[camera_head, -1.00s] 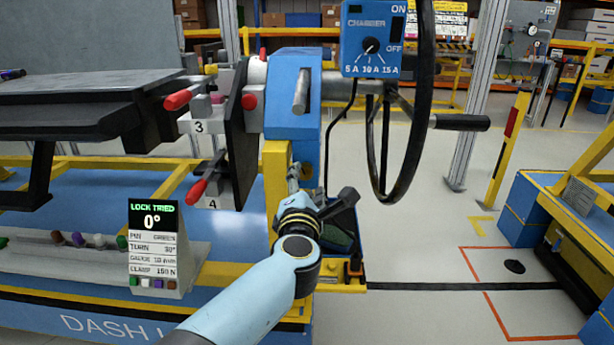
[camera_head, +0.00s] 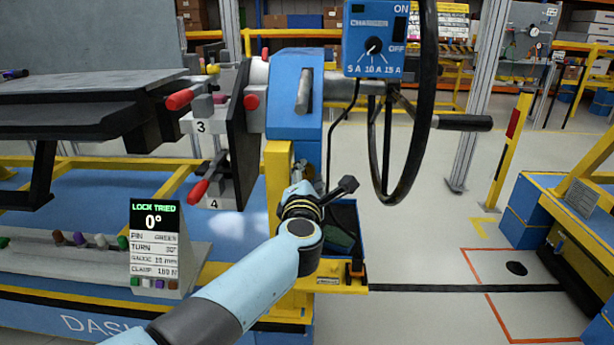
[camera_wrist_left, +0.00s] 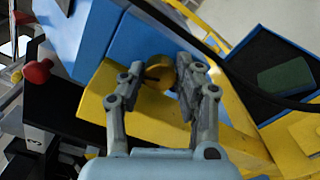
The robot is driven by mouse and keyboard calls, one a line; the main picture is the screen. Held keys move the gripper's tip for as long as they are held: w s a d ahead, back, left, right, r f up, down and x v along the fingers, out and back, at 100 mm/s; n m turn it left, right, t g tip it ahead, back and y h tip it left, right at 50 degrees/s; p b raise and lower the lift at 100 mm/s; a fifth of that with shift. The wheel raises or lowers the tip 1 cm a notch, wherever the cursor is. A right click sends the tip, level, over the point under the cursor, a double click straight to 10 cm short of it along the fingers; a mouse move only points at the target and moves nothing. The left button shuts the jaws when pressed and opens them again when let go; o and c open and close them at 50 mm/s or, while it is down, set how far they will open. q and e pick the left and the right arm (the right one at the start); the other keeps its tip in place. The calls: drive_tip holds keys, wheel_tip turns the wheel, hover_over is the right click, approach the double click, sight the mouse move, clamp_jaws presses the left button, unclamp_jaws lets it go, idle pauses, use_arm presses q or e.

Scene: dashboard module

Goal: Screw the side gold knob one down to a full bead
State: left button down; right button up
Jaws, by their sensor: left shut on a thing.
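The side gold knob (camera_wrist_left: 160,72) is a small round knob with a dark slot mark. It sits at the side of the blue housing and yellow post in the left wrist view. My left gripper (camera_wrist_left: 160,68) has a finger on each side of it and is shut on it. In the head view my left gripper (camera_head: 303,180) is at the side of the yellow post, below the blue housing (camera_head: 294,118); the knob is hidden there by my wrist. How far the knob is screwed in I cannot tell. My right gripper is not in view.
A large black handwheel (camera_head: 424,110) and a blue charger box (camera_head: 373,40) stand above and to the right. An open dark bin (camera_head: 345,242) is right of my wrist. A black cable runs close by.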

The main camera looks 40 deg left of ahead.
use_arm(q)
drive_tip(key=shift+r+m+p, duration=0.1)
drive_tip(key=shift+m+p, duration=1.8)
drive_tip(key=shift+m, duration=0.2)
drive_tip(key=m+p, duration=0.2)
drive_tip(key=m, duration=0.1)
drive_tip(key=shift+f+m+p, duration=0.2)
drive_tip(key=shift+m+p, duration=0.3)
drive_tip(key=shift+m, duration=0.3)
drive_tip(key=c, duration=0.9)
unclamp_jaws()
drive_tip(key=shift+c, duration=0.2)
